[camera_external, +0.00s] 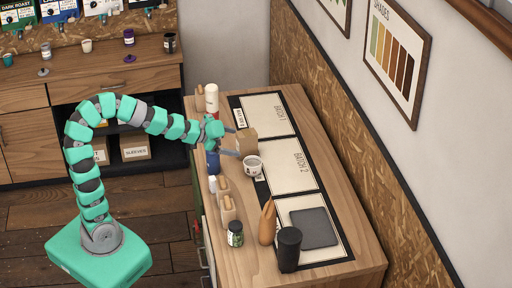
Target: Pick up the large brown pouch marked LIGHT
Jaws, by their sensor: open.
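A large brown pouch (248,141) stands upright on the wooden counter, by the mats marked BATCH. No LIGHT marking can be read on it from this view. My gripper (236,143) reaches in from the left, low over the counter. Its two fingers are spread apart, one toward the far side of the pouch and one toward the near side. The fingertips are at or very close to the pouch; whether they touch it cannot be told.
A white cup (252,167) stands close in front of the pouch. Small tan pouches (228,210), a dark green jar (235,234), a brown pointed object (268,223) and a black cylinder (289,250) stand nearer. A white bottle (212,98) stands behind. BATCH 2 mat (288,165) is clear.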

